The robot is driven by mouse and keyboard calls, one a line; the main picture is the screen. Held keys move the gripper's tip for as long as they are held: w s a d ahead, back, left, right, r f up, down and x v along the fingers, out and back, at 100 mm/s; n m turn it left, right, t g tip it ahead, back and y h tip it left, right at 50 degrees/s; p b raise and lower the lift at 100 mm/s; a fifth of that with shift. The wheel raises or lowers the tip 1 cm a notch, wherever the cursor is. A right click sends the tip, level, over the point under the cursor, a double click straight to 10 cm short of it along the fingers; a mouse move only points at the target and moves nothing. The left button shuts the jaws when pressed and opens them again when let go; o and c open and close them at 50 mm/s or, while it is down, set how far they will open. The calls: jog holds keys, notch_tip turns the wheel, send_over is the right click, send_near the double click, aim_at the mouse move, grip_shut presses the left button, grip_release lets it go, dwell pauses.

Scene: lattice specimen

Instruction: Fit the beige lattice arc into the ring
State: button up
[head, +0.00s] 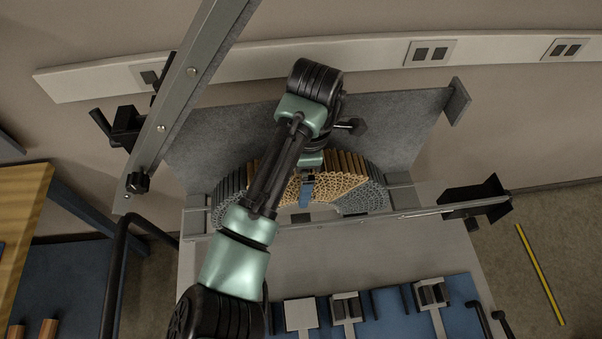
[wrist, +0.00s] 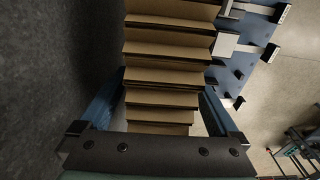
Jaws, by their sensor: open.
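The beige lattice arc (head: 338,182) sits in the upper middle of the head view, between the dark grey ring part (head: 229,187) on its left and the lighter grey ring part (head: 362,201) on its right. Together they form a half-ring shape. I cannot tell whether the arc is fully seated. My gripper (head: 307,186) is over the arc's inner side, with a blue finger showing. In the wrist view the arc's ribbed beige surface (wrist: 165,68) runs between the two blue fingers of my open gripper (wrist: 161,92). My arm hides part of the arc and ring.
A grey upright panel (head: 400,125) stands behind the ring. A metal rail (head: 440,208) crosses in front, and a slanted metal beam (head: 190,85) is at the left. A blue surface with metal blocks (head: 345,308) lies nearer. The grey plate between (head: 370,258) is clear.

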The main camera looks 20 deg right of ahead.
jog(key=shift+o, duration=0.2)
jog(key=shift+r, duration=0.15)
jog(key=r+p, duration=0.2)
jog(key=p, duration=0.1)
jog(key=r+p, duration=0.2)
jog(key=r, duration=0.1)
jog(key=shift+d+p, duration=0.2)
jog(key=shift+p, duration=0.2)
jog(key=shift+f, duration=0.1)
jog(key=r, duration=0.2)
jog(key=r+p, duration=0.1)
jog(key=r, duration=0.2)
jog(key=r+p, duration=0.1)
jog(key=r, duration=0.1)
jog(key=shift+s+d+r, duration=0.15)
jog(key=shift+d+r, duration=0.1)
jog(key=shift+r, duration=0.05)
dwell(1.3)
